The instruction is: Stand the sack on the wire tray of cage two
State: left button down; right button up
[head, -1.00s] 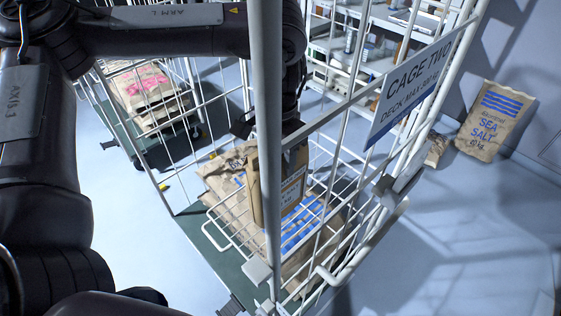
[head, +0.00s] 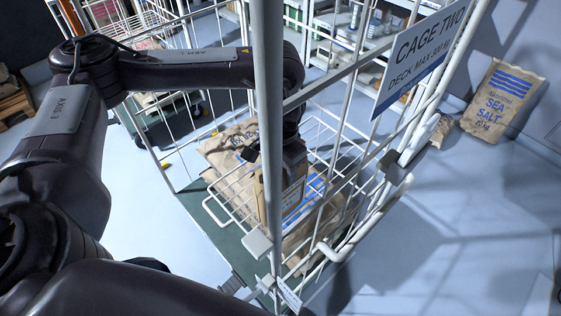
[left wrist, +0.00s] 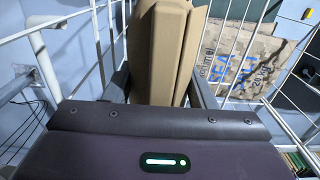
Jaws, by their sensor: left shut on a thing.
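A small brown paper sack (head: 294,195) with a white printed label hangs upright inside cage two, partly hidden by the cage's front post. My left gripper (head: 290,150) is shut on its upper part. In the left wrist view the sack (left wrist: 165,45) stands between the two fingers of the gripper (left wrist: 162,92). The wire tray (head: 228,214) lies around and below the sack; I cannot tell whether the sack's base touches its wires. The cage two sign (head: 425,50) hangs on the right side. My right gripper is not in view.
Large salt sacks (head: 232,145) lie on the green deck (head: 222,238) under the tray. White cage bars and the front post (head: 267,120) stand close around my arm. Another sea salt sack (head: 503,100) leans on the right wall.

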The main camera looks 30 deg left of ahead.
pick_arm(q)
notch_tip(320, 180, down, 3)
jog(key=shift+w+f, duration=0.1)
jog(key=shift+w, duration=0.05)
jog(key=c, duration=1)
grip_release()
jog(key=shift+s+f, duration=0.15)
jog(key=shift+s, duration=0.05)
jog(key=o, duration=0.4)
jog(key=shift+s, duration=0.1)
